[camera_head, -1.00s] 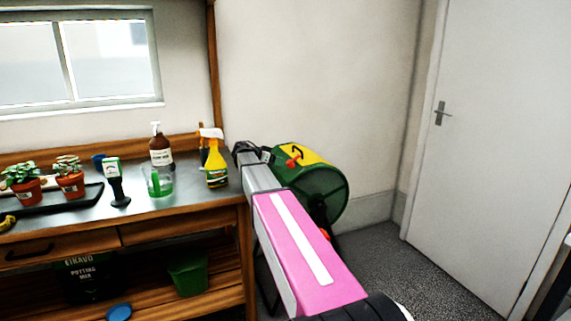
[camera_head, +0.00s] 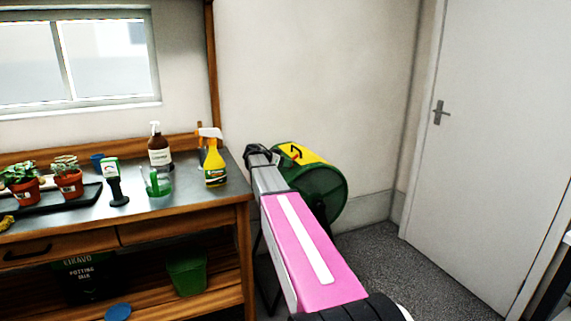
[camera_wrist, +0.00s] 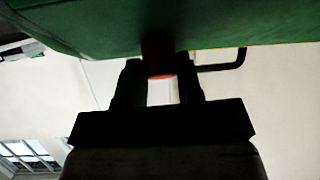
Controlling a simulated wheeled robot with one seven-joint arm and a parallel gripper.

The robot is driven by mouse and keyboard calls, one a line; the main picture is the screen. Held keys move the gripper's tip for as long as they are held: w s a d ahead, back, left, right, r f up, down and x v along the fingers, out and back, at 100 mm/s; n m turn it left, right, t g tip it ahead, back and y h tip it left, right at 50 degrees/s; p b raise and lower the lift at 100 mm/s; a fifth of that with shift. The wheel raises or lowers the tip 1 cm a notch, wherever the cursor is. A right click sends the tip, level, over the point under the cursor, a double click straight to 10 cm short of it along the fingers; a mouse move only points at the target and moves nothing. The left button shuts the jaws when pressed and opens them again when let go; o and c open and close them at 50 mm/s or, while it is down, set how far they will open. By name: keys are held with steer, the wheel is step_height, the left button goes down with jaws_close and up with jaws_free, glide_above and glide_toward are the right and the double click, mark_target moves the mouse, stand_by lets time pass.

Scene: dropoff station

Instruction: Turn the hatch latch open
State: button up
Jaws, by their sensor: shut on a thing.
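The green drum (camera_head: 325,190) stands on a dark frame in the corner, right of the bench. It has a yellow hatch (camera_head: 315,158) on its upper side, with a small dark and reddish mark on it. In the wrist view, the drum's green underside or wall (camera_wrist: 80,25) fills the top. A red latch (camera_wrist: 160,70) sits between the fingers of my gripper (camera_wrist: 158,85), which is shut on it. In the head view my gripper (camera_head: 262,155) is at the drum's left edge, and my arm hides part of the drum.
The bench (camera_head: 200,205) at left holds a yellow spray bottle (camera_head: 214,168), a brown bottle (camera_head: 160,155), a green cup (camera_head: 157,182) and potted plants (camera_head: 67,180). A door (camera_head: 480,150) is at right. A dark bent rod (camera_wrist: 230,65) shows beside the fingers.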

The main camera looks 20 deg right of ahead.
steer(key=shift+s+n, duration=0.1)
steer(key=shift+n, duration=0.2)
steer(key=n+t, duration=0.2)
steer(key=n, duration=0.1)
steer(key=shift+s+y, duration=0.15)
steer(key=shift+y, duration=0.25)
steer(key=n+t+y, duration=0.1)
steer(key=n, duration=0.2)
steer(key=n+t+y, duration=0.1)
steer(key=n, duration=0.2)
steer(key=shift+s+d+r+t, duration=0.15)
steer(key=shift+d+t, duration=0.05)
steer(key=shift+t, duration=0.1)
steer(key=n+y, duration=0.1)
steer(key=n, duration=0.1)
steer(key=n+y, duration=0.2)
steer(key=n, duration=0.1)
steer(key=shift+d+r+t, duration=0.1)
steer(key=shift+d+t, duration=0.05)
steer(key=shift+t, duration=0.25)
steer(key=n+y, duration=0.2)
steer(key=n, duration=0.2)
steer(key=shift+d+n+y, duration=0.1)
steer(key=shift+n+y, duration=0.3)
steer(key=o, duration=0.9)
